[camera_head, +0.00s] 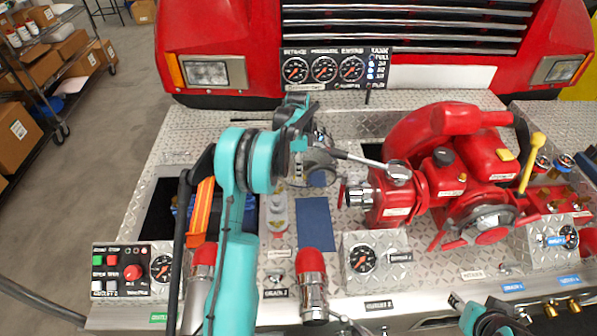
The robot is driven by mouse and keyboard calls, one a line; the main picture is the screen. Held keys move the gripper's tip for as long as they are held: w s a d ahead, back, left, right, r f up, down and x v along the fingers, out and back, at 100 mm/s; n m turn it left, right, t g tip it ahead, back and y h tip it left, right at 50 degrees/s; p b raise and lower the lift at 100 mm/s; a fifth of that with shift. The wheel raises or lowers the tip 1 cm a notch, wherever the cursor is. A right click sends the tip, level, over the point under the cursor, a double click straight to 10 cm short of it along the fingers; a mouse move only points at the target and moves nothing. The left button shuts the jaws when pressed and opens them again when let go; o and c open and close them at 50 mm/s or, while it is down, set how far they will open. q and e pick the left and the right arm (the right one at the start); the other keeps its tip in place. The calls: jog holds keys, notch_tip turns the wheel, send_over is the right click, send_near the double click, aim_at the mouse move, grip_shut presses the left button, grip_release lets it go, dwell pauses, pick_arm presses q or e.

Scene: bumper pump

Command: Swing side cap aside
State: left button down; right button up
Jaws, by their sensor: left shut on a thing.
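The round grey side cap (318,161) is at the left end of a silver arm (362,161). The arm runs from a silver pivot (398,172) on the red pump (440,175). The cap stands apart from the chrome side port (358,196), up and to its left. My left gripper (320,142) is at the cap, shut on it; its fingers are mostly hidden behind my teal wrist. My right arm (485,318) shows only in part at the bottom right, with its fingers out of clear view.
A gauge panel (337,69) stands at the back before the grille. Two red-topped cylinders (312,270) stand in front. A control box (122,268) is at the left, a yellow lever (532,160) at the right. A blue plate (314,226) lies on the deck.

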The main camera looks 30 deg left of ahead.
pick_arm(q)
jog(key=c, duration=1.5)
grip_release()
jog(key=shift+c, duration=0.2)
